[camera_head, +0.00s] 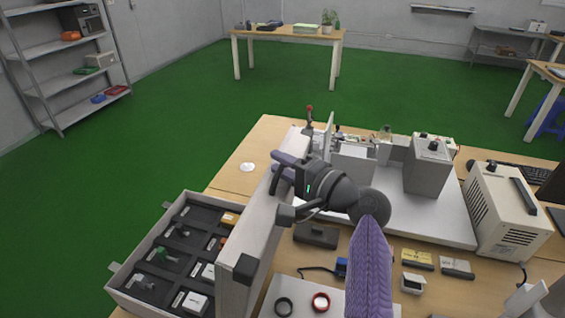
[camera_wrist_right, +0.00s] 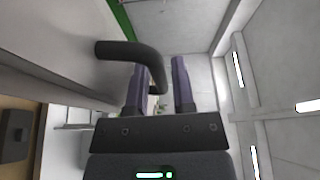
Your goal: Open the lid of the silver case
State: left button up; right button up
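The silver case (camera_head: 120,291) stands at the table's left end, with dark compartments holding several small parts in plain view. Its lid (camera_head: 262,228) stands raised, roughly upright, along the case's right side. My right gripper (camera_head: 279,172) is at the lid's far upper end, fingers pointing left. In the right wrist view the fingers (camera_wrist_right: 159,88) are apart, and a black curved handle (camera_wrist_right: 125,50) passes across with its bent end between them. I cannot tell whether the fingers touch the handle. My left gripper is not in view.
Right of the lid, the table holds a white board with a fixture, a grey box (camera_head: 428,168) and a beige instrument (camera_head: 506,212). Green floor is free left of the case.

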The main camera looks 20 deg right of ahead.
grip_shut()
jog(key=shift+f, duration=0.1)
dwell(0.3)
dwell(0.6)
dwell(0.4)
